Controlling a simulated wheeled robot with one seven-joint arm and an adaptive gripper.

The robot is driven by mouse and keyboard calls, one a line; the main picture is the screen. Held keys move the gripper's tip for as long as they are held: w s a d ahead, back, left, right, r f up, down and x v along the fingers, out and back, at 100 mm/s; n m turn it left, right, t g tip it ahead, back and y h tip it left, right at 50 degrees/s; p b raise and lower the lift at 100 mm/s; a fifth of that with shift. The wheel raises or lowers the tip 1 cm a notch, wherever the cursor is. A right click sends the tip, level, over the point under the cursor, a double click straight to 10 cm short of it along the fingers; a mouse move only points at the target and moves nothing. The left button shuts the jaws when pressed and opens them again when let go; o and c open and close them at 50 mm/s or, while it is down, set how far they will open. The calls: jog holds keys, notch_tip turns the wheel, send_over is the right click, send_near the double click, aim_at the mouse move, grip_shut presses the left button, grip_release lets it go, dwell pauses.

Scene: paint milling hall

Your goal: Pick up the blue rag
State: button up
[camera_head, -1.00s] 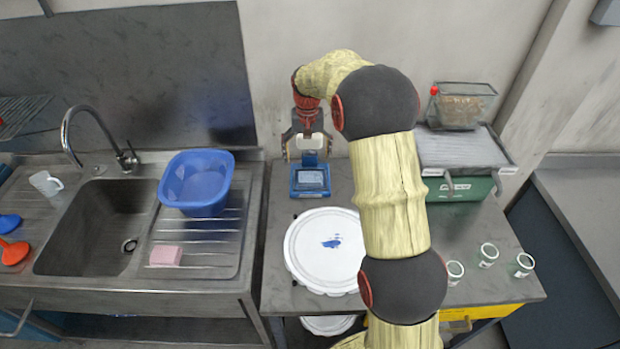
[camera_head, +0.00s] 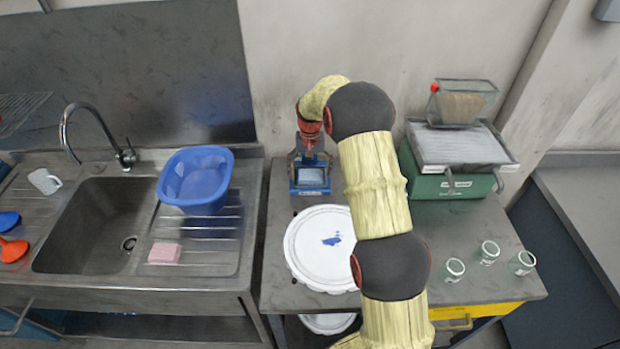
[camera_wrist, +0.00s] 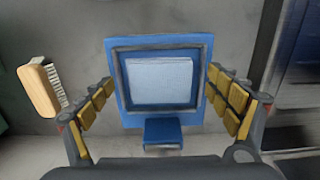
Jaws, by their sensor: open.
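No loose cloth that I can clearly name as the blue rag shows. Below my gripper (camera_wrist: 165,107) is a blue square device (camera_wrist: 204,80) with a dark inner frame and a pale blue, finely textured panel (camera_wrist: 160,80). I cannot tell whether this panel is cloth. The device also shows in the head view (camera_head: 297,186), at the back left of the metal table.
A wooden-handled brush (camera_wrist: 40,90) lies left of my gripper. A white round lid (camera_head: 310,262) with a blue smear is in front. A green machine (camera_head: 450,187) and several small jars (camera_head: 488,253) stand right. A blue basin (camera_head: 195,180) sits by the sink.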

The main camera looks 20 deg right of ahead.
jog(key=shift+f, duration=0.25)
jog(key=shift+c, duration=1)
jog(key=c, duration=1)
jog(key=shift+r, duration=0.2)
